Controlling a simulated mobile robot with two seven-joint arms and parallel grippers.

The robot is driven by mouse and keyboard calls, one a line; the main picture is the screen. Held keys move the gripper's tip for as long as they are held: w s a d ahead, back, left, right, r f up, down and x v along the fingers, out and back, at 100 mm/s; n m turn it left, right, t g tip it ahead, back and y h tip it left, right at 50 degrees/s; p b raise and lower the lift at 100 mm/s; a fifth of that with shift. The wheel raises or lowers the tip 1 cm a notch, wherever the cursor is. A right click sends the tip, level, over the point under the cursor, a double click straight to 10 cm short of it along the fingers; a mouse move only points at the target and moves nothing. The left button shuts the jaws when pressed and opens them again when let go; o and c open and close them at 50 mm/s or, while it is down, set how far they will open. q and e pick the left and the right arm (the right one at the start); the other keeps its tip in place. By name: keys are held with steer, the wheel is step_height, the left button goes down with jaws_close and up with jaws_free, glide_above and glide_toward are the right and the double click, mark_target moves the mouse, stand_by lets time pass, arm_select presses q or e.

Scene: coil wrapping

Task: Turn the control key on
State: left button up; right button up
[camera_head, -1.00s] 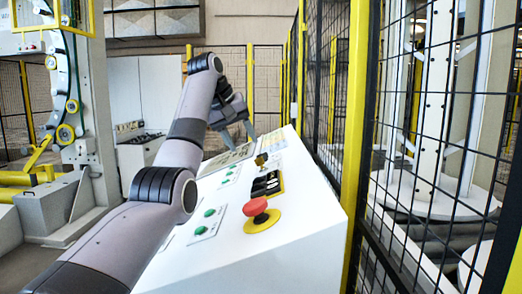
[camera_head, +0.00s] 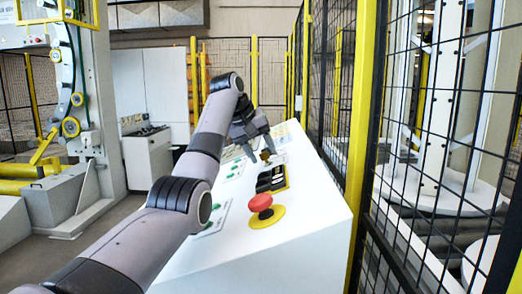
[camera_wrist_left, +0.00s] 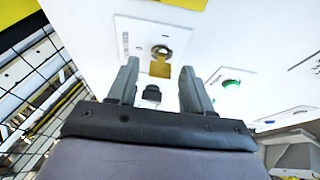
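The control key (camera_head: 265,155) is a small brass-coloured key on the sloped white control panel (camera_head: 300,215). In the left wrist view the key (camera_wrist_left: 160,68) stands in a round lock on a white plate, just beyond the fingertips and between their lines. My left gripper (camera_head: 262,148) is open over the key in the head view. Its two dark fingers (camera_wrist_left: 157,82) stand apart on either side in the left wrist view, with nothing between them that I can see gripped. Whether a finger touches the key cannot be told. My right gripper is not in view.
A red emergency button (camera_head: 260,203) on a yellow base and a block of black switches (camera_head: 271,179) sit nearer on the panel. Green buttons (camera_head: 216,207) lie along its left side, partly behind my arm. A black mesh fence (camera_head: 430,150) with yellow posts runs close along the right.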

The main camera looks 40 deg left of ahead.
arm_select(q)
jaws_close()
steer(key=shift+m, duration=0.4)
steer(key=m+h, duration=0.1)
steer(key=m, duration=0.2)
steer(key=m+t+h, duration=0.1)
steer(key=m, duration=0.1)
steer(key=shift+a+m, duration=0.2)
steer(key=shift+m, duration=0.2)
steer(key=m+h, duration=0.2)
steer(key=m, duration=0.3)
steer(key=shift+a, duration=0.1)
steer(key=shift+f+m, duration=0.1)
steer(key=shift+m, duration=0.4)
steer(key=shift+o, duration=1)
jaws_free()
